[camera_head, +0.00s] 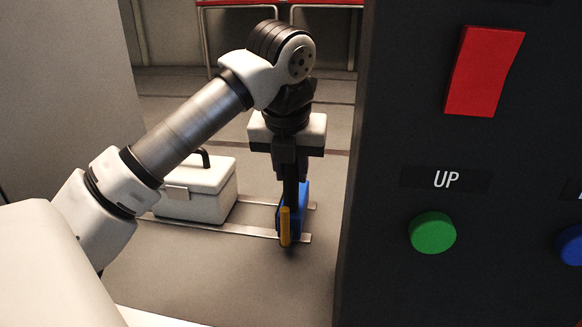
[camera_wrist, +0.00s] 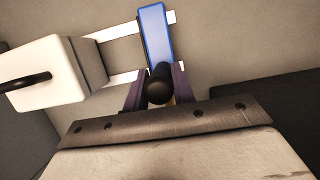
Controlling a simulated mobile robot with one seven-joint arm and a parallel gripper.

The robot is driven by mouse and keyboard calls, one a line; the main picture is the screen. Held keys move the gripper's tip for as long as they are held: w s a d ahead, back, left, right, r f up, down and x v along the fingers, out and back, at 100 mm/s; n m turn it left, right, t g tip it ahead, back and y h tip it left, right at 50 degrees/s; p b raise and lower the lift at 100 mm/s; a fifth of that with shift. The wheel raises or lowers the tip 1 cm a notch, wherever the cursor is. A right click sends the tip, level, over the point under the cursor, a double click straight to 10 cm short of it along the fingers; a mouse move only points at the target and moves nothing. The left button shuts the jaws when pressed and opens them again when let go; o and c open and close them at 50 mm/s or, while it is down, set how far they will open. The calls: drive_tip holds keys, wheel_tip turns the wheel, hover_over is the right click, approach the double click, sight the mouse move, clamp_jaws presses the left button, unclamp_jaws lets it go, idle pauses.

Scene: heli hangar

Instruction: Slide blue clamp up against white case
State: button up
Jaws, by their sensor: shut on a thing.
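The blue clamp (camera_head: 304,200) stands on the floor across two metal strips, with an orange-yellow part (camera_head: 285,226) on its near side. My gripper (camera_head: 289,190) points down from above and is shut on the clamp. In the wrist view, the blue clamp (camera_wrist: 156,36) extends away from between the dark purple fingers (camera_wrist: 158,90), with a black round knob between them. The white case (camera_head: 200,192), with a black handle, stands to the left of the clamp. It also shows at the left of the wrist view (camera_wrist: 45,82). A gap separates case and clamp.
Two flat metal strips (camera_head: 257,232) run along the floor from the case past the clamp. A dark panel (camera_head: 385,140) with a green button (camera_head: 433,232) and a red plate stands close on the right. A red-topped bench (camera_head: 325,4) is at the back.

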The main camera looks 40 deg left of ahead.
drive_tip(key=shift+s+a, duration=0.1)
drive_tip(key=s+a, duration=0.3)
drive_tip(key=a, duration=0.2)
drive_tip(key=shift+s+a, duration=0.15)
drive_tip(key=shift+a, duration=0.1)
idle(0.7)
idle(0.4)
drive_tip(key=s+a, duration=0.3)
drive_tip(key=a, duration=0.2)
drive_tip(key=shift+s+a+p, duration=0.25)
drive_tip(key=shift+a+p, duration=0.05)
drive_tip(key=shift+p, duration=0.15)
idle(0.4)
idle(0.4)
drive_tip(key=shift+s+a+p, duration=0.25)
drive_tip(key=shift+s+a, duration=0.25)
drive_tip(key=shift+a, duration=0.35)
drive_tip(key=shift+s+a+p, duration=0.3)
drive_tip(key=shift+s+a, duration=0.25)
drive_tip(key=shift+a, duration=0.3)
drive_tip(key=shift+s+a+p, duration=0.25)
drive_tip(key=shift+s+a, duration=0.25)
drive_tip(key=shift+a, duration=0.35)
drive_tip(key=o, duration=1.1)
drive_tip(key=shift+o, duration=0.2)
